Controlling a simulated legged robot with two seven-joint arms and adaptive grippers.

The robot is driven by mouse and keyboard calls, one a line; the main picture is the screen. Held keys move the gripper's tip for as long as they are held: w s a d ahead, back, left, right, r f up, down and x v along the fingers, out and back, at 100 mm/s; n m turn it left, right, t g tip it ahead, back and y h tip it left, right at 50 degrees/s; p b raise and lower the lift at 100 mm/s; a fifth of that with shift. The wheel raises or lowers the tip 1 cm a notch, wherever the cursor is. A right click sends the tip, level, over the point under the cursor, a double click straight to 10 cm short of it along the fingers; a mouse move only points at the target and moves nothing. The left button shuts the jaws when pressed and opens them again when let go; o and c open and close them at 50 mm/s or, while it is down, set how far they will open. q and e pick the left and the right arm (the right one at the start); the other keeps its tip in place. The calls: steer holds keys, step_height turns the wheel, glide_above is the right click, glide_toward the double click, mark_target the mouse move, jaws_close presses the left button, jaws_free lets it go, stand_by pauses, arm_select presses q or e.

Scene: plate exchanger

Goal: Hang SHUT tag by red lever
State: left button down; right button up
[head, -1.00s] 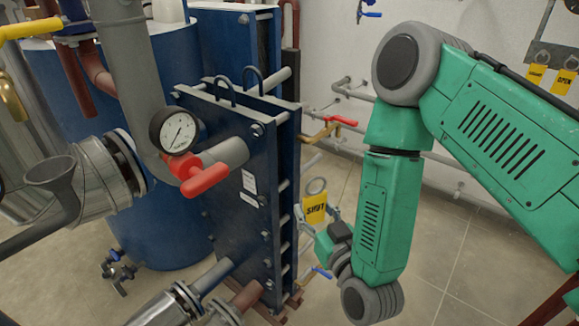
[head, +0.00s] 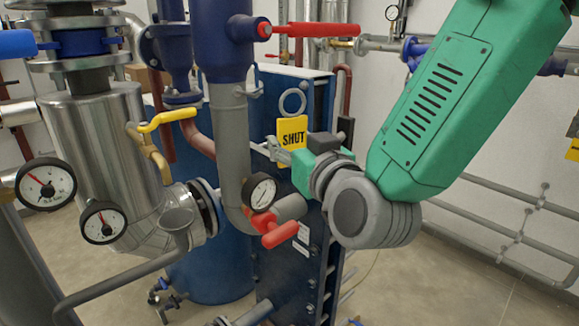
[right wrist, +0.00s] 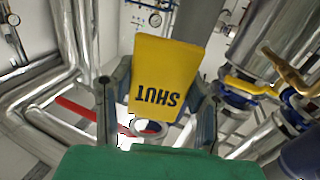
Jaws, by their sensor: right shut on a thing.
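The yellow SHUT tag (head: 291,140) is held upright in my right gripper (head: 281,153), with its grey ring (head: 292,102) at the top. In the right wrist view the tag (right wrist: 165,75) appears upside down between the fingers (right wrist: 158,95). A long red lever (head: 315,29) runs across the top of the head view, above and apart from the tag. A red lever (right wrist: 75,111) also shows behind the left finger in the right wrist view. A shorter red handle (head: 279,236) sits by a pressure gauge, below the tag. My left gripper is not in view.
The blue plate exchanger (head: 290,265) stands below and behind the tag. A grey vertical pipe (head: 232,140) stands left of it, with a yellow lever (head: 168,119) further left. Gauges (head: 46,184) stand at the left. Grey wall pipes (head: 500,190) run at the right.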

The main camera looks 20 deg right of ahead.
steer(key=shift+a+r, duration=0.1)
steer(key=shift+r, duration=0.1)
steer(key=shift+w+a+f, duration=0.15)
steer(key=shift+w, duration=0.45)
steer(key=shift+w+a+f, duration=0.1)
steer(key=shift+w+a, duration=0.4)
steer(key=shift+w, duration=0.65)
steer(key=shift+w+a+f, duration=0.1)
steer(key=shift+w+a, duration=0.35)
steer(key=shift+w, duration=0.75)
steer(key=shift+w+a+f, duration=0.1)
steer(key=shift+w+a, duration=0.4)
steer(key=shift+w, duration=0.65)
steer(key=shift+w+a+f+b, duration=0.25)
steer(key=shift+w+f+b, duration=0.1)
steer(key=shift+w+f, duration=0.25)
